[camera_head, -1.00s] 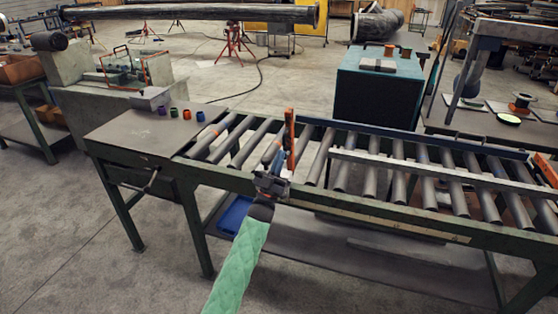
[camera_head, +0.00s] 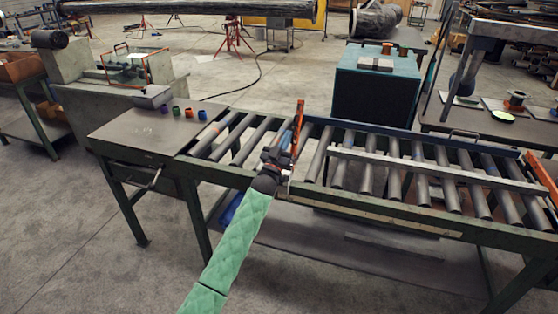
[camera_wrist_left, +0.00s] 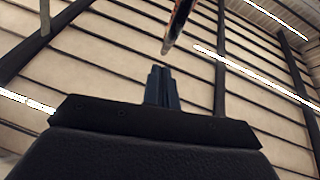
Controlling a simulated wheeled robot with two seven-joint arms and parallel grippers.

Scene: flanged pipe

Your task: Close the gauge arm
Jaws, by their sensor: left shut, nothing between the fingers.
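The gauge arm (camera_head: 298,124) is an orange bar standing up from the roller conveyor, tilted slightly to the right at its top. My left gripper (camera_head: 284,142) is shut and empty, close beside the arm's left side in the head view. I cannot tell whether it touches the arm. In the left wrist view the shut fingers (camera_wrist_left: 161,87) point up, and the end of an orange bar (camera_wrist_left: 177,28), apparently the gauge arm, shows just above and right of them. The arm's lower end is partly hidden by my gripper. My right gripper is not in view.
The roller conveyor (camera_head: 370,207) runs to the right, with a long rail across its rollers. A flat table (camera_head: 140,135) with several small coloured pieces adjoins it on the left. A teal cabinet (camera_head: 375,90) stands behind. Open floor lies at the front left.

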